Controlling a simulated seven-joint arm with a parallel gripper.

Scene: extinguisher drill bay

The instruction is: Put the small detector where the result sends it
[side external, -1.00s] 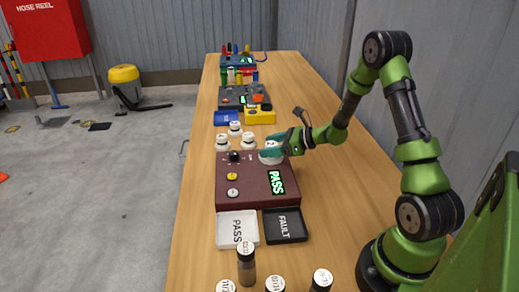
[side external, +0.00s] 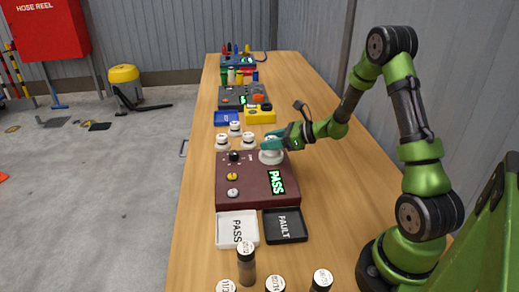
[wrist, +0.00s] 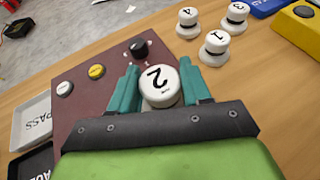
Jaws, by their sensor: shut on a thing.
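The small white detector (wrist: 160,87), marked 2 on top, is between the two teal fingers of my gripper (wrist: 163,92). In the side view my gripper (side external: 270,143) holds it at the far right corner of the maroon test box (side external: 235,198), over a white round base (side external: 271,158). I cannot tell whether the detector touches that base. The box display (side external: 276,183) shows PASS in green. A white tray (side external: 223,239) lettered PASS and a black tray (side external: 285,237) lettered FAULT lie side by side at the near edge of the box.
Several white numbered detectors (side external: 222,141) stand behind the box. A blue tray (side external: 226,118) and a yellow case (side external: 262,117) lie beyond them. Several capped bottles (side external: 246,265) stand at the near end. The table right of the box is clear.

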